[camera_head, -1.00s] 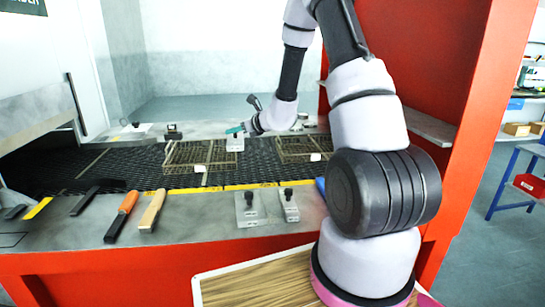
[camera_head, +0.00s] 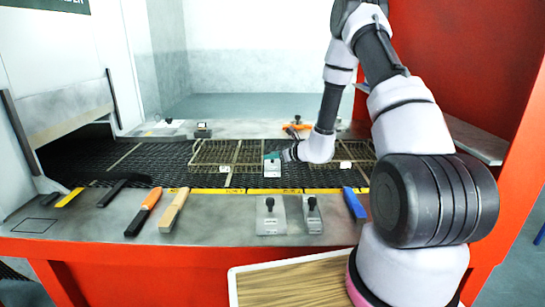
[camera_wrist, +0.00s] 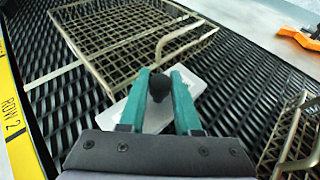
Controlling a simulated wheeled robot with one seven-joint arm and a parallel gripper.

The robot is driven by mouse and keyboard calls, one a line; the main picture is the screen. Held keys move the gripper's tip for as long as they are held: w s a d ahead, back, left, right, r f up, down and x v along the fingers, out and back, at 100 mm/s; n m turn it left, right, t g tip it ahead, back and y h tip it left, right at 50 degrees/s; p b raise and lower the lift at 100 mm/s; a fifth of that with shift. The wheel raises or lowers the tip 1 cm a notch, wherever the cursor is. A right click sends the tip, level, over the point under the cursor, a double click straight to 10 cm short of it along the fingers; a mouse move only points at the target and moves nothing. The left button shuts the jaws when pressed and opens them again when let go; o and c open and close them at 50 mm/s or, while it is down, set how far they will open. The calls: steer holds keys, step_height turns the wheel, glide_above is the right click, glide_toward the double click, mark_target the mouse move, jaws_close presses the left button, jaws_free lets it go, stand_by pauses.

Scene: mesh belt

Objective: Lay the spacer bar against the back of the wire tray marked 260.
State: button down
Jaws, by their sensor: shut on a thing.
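Two wire trays lie on the black mesh belt: a left one (camera_head: 212,153) and a right one (camera_head: 325,174). The left tray also shows in the wrist view (camera_wrist: 135,38), as does a corner of the right one (camera_wrist: 293,142). White tags hang on them, too small to read, so I cannot tell which is 260. My gripper (camera_head: 274,156) has teal fingers (camera_wrist: 158,90) shut on the black knob of a pale grey piece, seemingly the spacer bar (camera_head: 272,170). It is by the left tray's right end, near the gap; contact cannot be told.
Two knobbed grey plates, one wide (camera_head: 271,222) and one narrow (camera_head: 312,220), stand on the front ledge. A blue bar (camera_head: 354,203), a wooden-looking bar (camera_head: 174,210) and an orange-handled tool (camera_head: 144,211) lie there too. An orange item (camera_head: 298,126) sits behind the belt.

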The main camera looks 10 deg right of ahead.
steer(key=shift+f, duration=0.1)
steer(key=c, duration=0.6)
jaws_free()
